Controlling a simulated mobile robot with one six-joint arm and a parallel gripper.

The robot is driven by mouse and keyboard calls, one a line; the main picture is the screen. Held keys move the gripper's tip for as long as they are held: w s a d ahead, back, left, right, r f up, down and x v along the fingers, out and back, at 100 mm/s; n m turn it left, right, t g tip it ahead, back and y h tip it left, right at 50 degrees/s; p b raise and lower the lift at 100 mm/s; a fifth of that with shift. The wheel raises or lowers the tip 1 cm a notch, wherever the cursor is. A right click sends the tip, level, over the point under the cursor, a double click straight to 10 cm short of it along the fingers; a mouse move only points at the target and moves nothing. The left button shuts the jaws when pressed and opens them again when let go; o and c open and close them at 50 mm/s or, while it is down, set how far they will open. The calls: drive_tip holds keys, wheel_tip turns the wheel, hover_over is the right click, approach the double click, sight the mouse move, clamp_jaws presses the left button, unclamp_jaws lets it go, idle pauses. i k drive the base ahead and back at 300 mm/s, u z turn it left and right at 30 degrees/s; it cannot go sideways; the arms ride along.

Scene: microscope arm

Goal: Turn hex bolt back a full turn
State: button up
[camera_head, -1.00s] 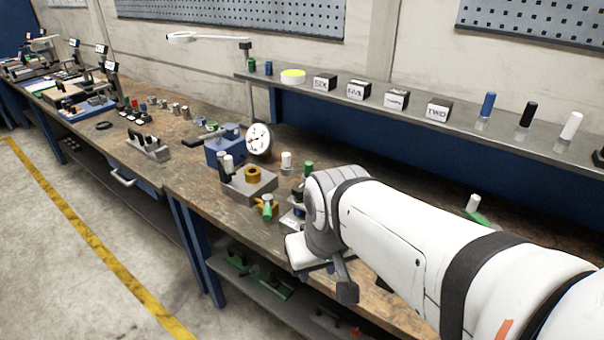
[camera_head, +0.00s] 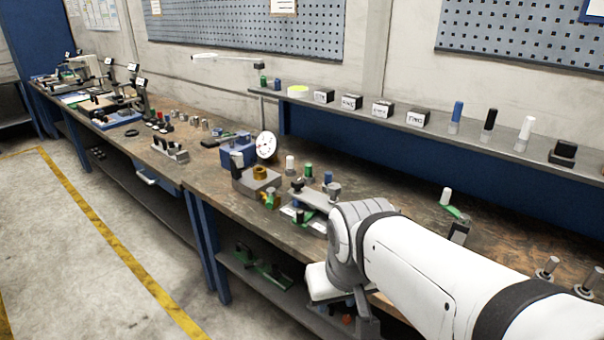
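I cannot make out for sure which part is the hex bolt. A grey fixture (camera_head: 316,198) with a flat bar and small round posts stands on the bench just left of and behind my wrist. A brass ring-shaped piece (camera_head: 260,173) sits on a grey block (camera_head: 251,184) further left. Two metal bolt-like posts (camera_head: 547,268) stand at the far right, their heads too small to read. My white arm reaches in from the right. My gripper (camera_head: 343,310) is at the bench's front edge, mostly hidden by my wrist, so its fingers are unclear.
A dial gauge (camera_head: 266,145) and a blue vise (camera_head: 236,155) stand left of the fixture. A shelf (camera_head: 400,122) with labelled blocks and coloured handles runs behind. Lower shelf parts (camera_head: 262,268) lie under the bench.

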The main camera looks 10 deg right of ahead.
sight(333, 189)
drive_tip(key=z, duration=0.1)
drive_tip(key=i, duration=0.9)
drive_tip(key=u, duration=0.05)
